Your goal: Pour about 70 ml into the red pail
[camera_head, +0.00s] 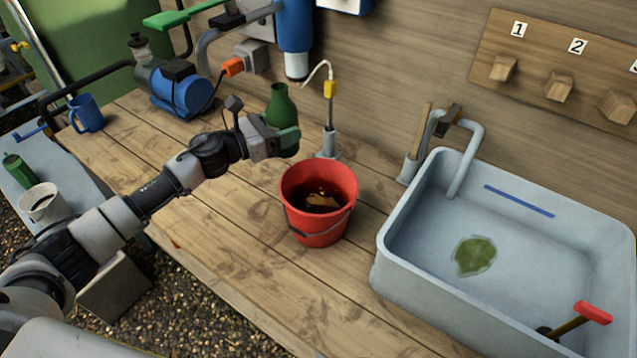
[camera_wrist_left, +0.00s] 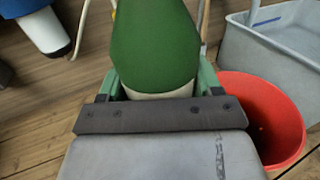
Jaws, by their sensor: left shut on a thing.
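The red pail (camera_head: 316,232) stands on the wooden bench, left of the sink, with dark brown liquid and paler patches inside. My left gripper (camera_head: 284,140) is shut on a green bottle (camera_head: 281,108), behind and a little left of the pail. In the left wrist view the bottle (camera_wrist_left: 155,45) fills the middle, between the green-sided fingers, with a pale band low on it. It looks roughly upright. The bottle's contents and base are hidden. My right gripper is not in view.
A grey sink (camera_head: 420,268) with a green patch and a red-headed tool (camera_head: 592,312) stands at right. A metal stand with a yellow-fitted hose (camera_head: 330,88) is behind the pail. A blue pump (camera_head: 181,92) and blue mug (camera_head: 87,113) stand at left. The bench front is clear.

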